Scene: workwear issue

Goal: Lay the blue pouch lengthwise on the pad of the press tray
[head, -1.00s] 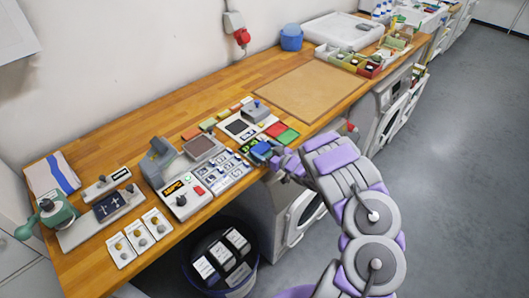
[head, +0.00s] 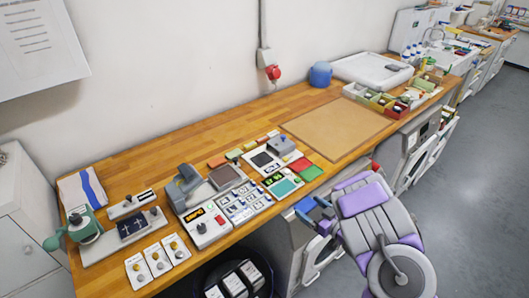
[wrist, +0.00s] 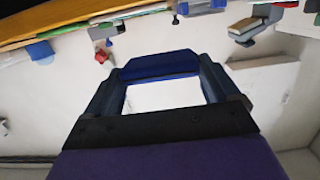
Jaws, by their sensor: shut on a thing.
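My gripper (head: 313,212) is shut on the blue pouch (head: 304,204) and holds it just off the bench's front edge, right of the small devices. In the wrist view the pouch (wrist: 160,68) spans between the fingertips as a dark blue bar. A grey press (head: 188,190) with a raised head stands left of centre on the bench, with a bare grey-brown pad (head: 225,177) beside it. Farther left, a grey tray (head: 103,247) carries a dark navy pad (head: 132,226) with white cross marks, beside a green lever device (head: 82,226). Which pad is the press tray's is unclear.
A teal square (head: 284,187) lies bare among button panels (head: 240,205). Three white cards with knobs (head: 156,260) line the front edge. A dark bin (head: 235,278) stands below. A brown mat (head: 338,127) is clear at the right. A folded striped cloth (head: 82,190) lies far left.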

